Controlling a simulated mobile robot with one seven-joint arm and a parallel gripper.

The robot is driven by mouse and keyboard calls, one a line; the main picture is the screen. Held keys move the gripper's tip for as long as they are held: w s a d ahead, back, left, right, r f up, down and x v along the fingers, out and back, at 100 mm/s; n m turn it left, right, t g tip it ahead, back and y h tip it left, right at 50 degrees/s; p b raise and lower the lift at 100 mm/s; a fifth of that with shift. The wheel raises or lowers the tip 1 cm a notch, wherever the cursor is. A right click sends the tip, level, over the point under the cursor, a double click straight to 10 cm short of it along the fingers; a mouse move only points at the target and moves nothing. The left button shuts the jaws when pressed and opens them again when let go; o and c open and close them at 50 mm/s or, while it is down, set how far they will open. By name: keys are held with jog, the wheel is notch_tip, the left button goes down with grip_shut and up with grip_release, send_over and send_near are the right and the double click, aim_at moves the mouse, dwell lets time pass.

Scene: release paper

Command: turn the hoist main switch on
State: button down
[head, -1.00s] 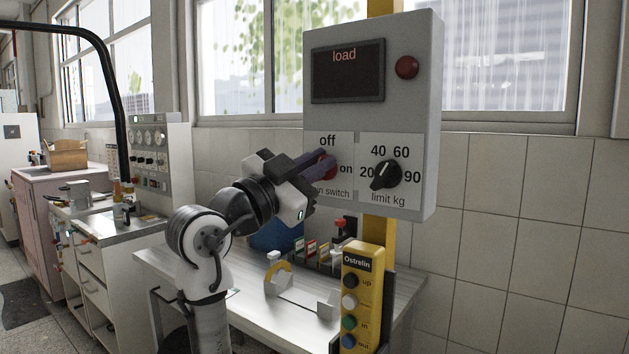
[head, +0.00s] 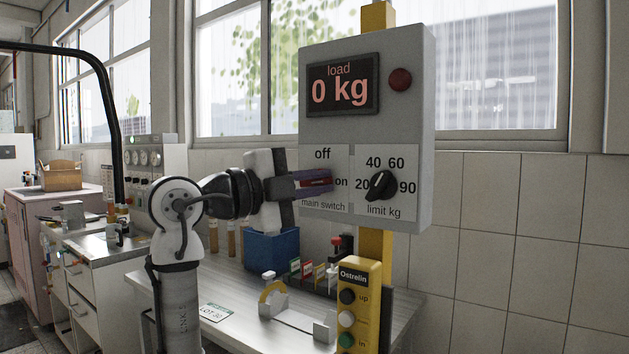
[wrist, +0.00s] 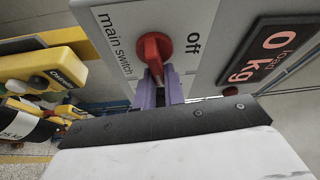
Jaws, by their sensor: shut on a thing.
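The grey hoist control box (head: 368,130) hangs on a yellow post in the head view. The red main switch knob (wrist: 153,47) is on its lower left panel, with "off" above and "on" at right in the head view. My gripper (head: 320,181) comes in from the left with its purple fingers at the knob. In the wrist view the fingers (wrist: 161,88) are on both sides of the knob's handle, shut on it. The handle lies roughly level, toward "on". The load display (head: 342,85) is lit and reads "0 kg".
The black limit knob (head: 380,186) sits close to the right of the switch. A red button (head: 400,79) is above it. The yellow pendant (head: 356,300) hangs below the box. A bench (head: 235,315) with a blue bin (head: 272,247) stands below my arm.

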jog(key=shift+f+m+g+y, duration=0.1)
jog(key=shift+m+g+y, duration=0.25)
jog(key=shift+m, duration=0.45)
jog(key=c, duration=1.5)
grip_release()
jog(key=shift+s+a, duration=0.1)
jog(key=b+v, duration=0.3)
jog(key=v, duration=1)
jog(key=shift+s+a, duration=0.15)
jog(key=shift+a, duration=0.1)
